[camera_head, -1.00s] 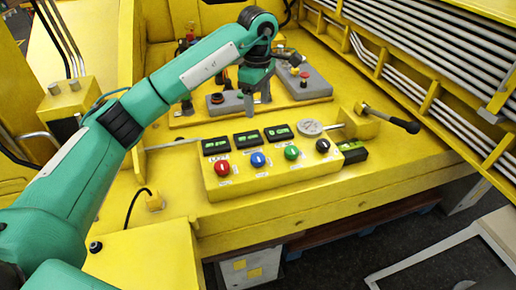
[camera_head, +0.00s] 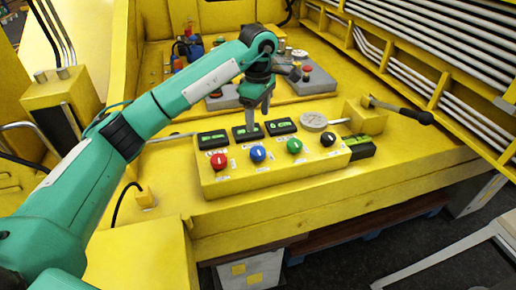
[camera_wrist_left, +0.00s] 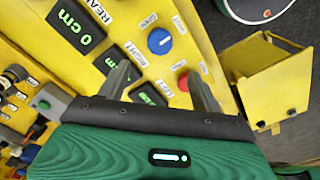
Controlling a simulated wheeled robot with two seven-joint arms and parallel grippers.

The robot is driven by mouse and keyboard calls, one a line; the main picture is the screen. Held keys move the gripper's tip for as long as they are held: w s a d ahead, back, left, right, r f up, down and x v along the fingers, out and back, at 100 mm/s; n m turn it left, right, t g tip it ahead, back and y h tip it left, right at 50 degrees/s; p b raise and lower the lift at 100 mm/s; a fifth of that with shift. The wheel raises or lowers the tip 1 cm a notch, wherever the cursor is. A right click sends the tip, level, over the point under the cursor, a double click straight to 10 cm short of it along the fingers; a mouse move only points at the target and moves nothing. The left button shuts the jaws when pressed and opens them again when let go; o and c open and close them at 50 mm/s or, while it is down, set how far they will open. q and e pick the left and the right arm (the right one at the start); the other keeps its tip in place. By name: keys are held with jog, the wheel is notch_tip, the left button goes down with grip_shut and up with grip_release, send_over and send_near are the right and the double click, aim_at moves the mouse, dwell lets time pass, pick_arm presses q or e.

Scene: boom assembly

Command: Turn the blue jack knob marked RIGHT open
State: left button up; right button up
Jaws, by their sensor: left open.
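The blue knob (camera_head: 257,154) is second from the left on the sloped front of the yellow control box (camera_head: 215,186). It has a white pointer mark. In the left wrist view the blue knob (camera_wrist_left: 160,41) is just beyond the gap between my fingertips. My right gripper is not in view.
The red knob (camera_head: 219,161) is left of the blue one; the green knob (camera_head: 295,146) and black knob (camera_head: 328,139) are right of it. Displays, a round gauge (camera_head: 314,120) and a black-handled lever (camera_head: 412,115) stand behind. The yellow ledge in front is clear.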

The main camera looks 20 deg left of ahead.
aim_at(258, 150)
pick_arm(q)
notch_tip(258, 150, down, 12)
jog(key=p, duration=0.3)
jog(key=shift+r, duration=0.25)
jog(key=shift+f, duration=0.4)
jog(key=shift+c, duration=0.5)
jog(key=c, duration=0.9)
